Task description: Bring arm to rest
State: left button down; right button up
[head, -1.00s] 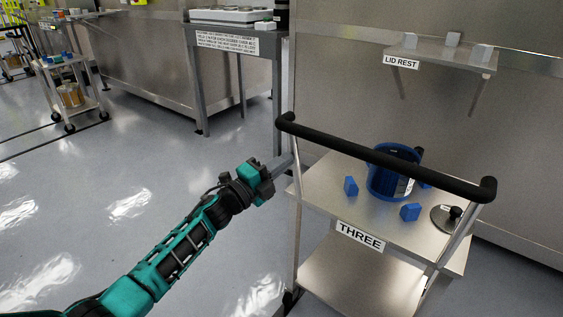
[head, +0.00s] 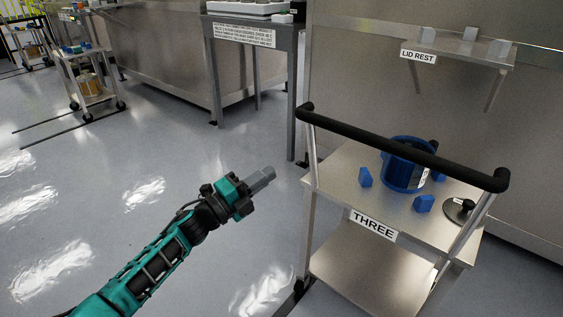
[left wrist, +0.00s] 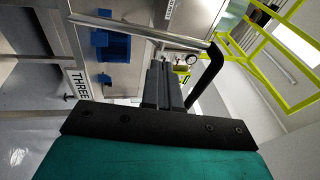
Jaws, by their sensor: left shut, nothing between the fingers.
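My left gripper (head: 262,180) is shut and empty. It is held in the air over the floor, to the left of the steel cart marked THREE (head: 335,165), apart from it. In the left wrist view its shut fingers (left wrist: 160,80) point toward the cart, with the cart's handle behind them. My left arm reaches in from the lower left of the head view. My right gripper is not in view.
The cart has a black handle (head: 400,148) and carries a blue vessel (head: 405,170), several blue blocks and a dark round lid (head: 460,210). A LID REST shelf (head: 460,48) is on the wall behind. A grey table (head: 255,32) stands further back.

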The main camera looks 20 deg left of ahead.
pick_arm(q)
jog(key=shift+v, duration=1.5)
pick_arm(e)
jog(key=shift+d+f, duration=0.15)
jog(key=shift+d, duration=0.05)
pick_arm(q)
jog(key=s+d+f+n+g+y, duration=0.35)
jog(key=s+d+f+n, duration=0.25)
jog(key=s+n, duration=0.5)
jog(key=s+d+f+n+g+y, duration=0.35)
jog(key=s+d+f+n, duration=0.35)
jog(key=s+n, duration=0.35)
jog(key=a+r+y+p, duration=0.1)
jog(key=a+r+p, duration=0.3)
jog(key=r+p, duration=0.8)
jog(key=shift+s+r+p, duration=0.25)
jog(key=shift+s+p, duration=0.15)
jog(key=shift+p, duration=2.7)
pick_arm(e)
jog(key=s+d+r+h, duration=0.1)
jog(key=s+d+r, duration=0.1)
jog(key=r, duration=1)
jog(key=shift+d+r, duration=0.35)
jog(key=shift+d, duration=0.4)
pick_arm(q)
jog(key=shift+a, duration=0.1)
